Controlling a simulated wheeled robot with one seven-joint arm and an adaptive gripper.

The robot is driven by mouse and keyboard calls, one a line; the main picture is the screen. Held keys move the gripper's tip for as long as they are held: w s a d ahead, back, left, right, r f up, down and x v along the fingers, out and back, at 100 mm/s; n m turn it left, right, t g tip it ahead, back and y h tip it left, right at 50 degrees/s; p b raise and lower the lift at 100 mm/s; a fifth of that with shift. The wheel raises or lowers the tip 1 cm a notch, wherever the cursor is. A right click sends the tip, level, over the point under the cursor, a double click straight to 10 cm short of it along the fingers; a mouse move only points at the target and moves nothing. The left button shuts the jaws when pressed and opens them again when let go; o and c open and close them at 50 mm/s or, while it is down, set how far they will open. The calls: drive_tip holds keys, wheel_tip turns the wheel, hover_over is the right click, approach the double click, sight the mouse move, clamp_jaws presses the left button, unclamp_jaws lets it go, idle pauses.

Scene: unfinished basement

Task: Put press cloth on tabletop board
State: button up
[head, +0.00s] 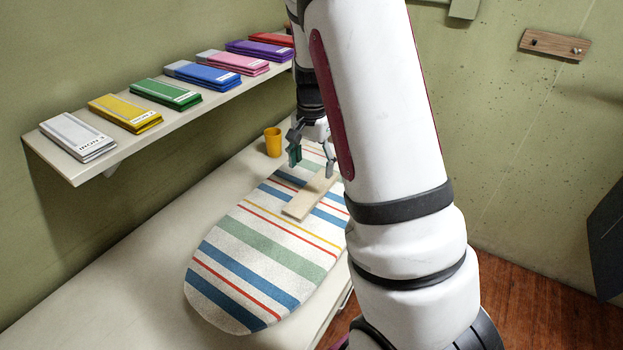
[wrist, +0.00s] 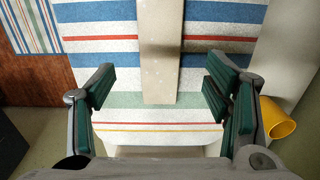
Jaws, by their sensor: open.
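The tabletop board (head: 248,262) has a striped cover and lies on a pale table; its stripes fill much of the wrist view (wrist: 105,48). A flat beige strip (head: 308,200) lies on the board; it may be the press cloth, but I cannot tell whether it is cloth. In the wrist view the strip (wrist: 160,60) runs down from the top edge and ends between my fingers. My gripper (head: 312,160) is open above the board's far end. Its green-padded fingers (wrist: 158,95) stand apart on both sides of the strip with gaps.
An orange cup (head: 272,142) stands beside the board, close to my gripper; the wrist view shows it right (wrist: 280,119). A wall shelf (head: 80,170) holds several folded coloured packs (head: 165,93). Another striped piece (wrist: 36,25) shows over the brown floor. The table's near left is clear.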

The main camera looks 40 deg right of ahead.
drive_tip(key=s+a+r+n+t, duration=0.1)
drive_tip(key=s+a+r+n, duration=0.2)
drive_tip(key=s+a+r, duration=0.4)
drive_tip(key=s+a+r+n+t, duration=0.15)
drive_tip(key=a+r+n, duration=0.35)
drive_tip(key=r, duration=0.5)
drive_tip(key=s+a+r+n+t, duration=0.2)
drive_tip(key=s+a+n, duration=0.4)
drive_tip(key=s, duration=0.8)
drive_tip(key=shift+a+r, duration=0.15)
drive_tip(key=shift+a, duration=0.7)
